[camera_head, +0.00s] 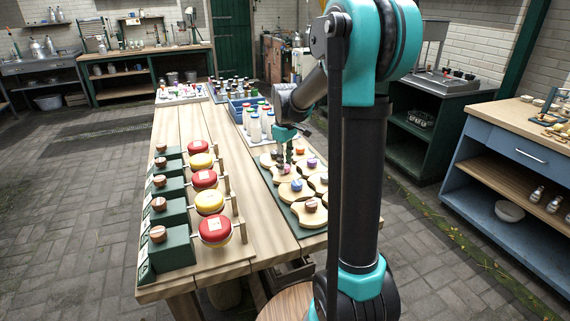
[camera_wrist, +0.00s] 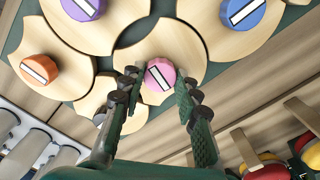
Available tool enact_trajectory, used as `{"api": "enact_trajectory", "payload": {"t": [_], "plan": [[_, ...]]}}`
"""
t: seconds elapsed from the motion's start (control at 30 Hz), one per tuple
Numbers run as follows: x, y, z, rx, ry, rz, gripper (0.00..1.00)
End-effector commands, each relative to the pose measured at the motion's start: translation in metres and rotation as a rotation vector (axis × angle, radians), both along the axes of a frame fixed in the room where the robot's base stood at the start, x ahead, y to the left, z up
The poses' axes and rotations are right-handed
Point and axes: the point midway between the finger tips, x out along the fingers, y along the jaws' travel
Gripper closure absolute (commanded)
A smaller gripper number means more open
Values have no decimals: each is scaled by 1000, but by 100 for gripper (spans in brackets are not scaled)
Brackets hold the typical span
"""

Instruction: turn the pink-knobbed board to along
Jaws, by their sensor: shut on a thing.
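The pink knob (camera_wrist: 160,74) sits on a pale wooden board (camera_wrist: 185,47) with curved edges. A white bar on the knob's top is tilted in the wrist view. My gripper (camera_wrist: 160,92) has its two dark green fingers on either side of the knob and is shut on it. In the head view my gripper (camera_head: 286,152) points down at the pink knob (camera_head: 285,169), among several similar boards on a green tray (camera_head: 309,229). The fingers hide parts of the board's near edge.
Red and yellow discs (camera_head: 214,229) on green stands line the table's left. Bare wood (camera_head: 250,195) lies between.

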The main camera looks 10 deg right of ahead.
Motion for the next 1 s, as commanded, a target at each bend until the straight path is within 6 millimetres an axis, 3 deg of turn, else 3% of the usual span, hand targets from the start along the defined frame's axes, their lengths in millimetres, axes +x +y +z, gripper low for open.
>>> {"api": "enact_trajectory", "payload": {"t": [1.0], "plan": [[0,0,0,0,-1,-952,97]]}}
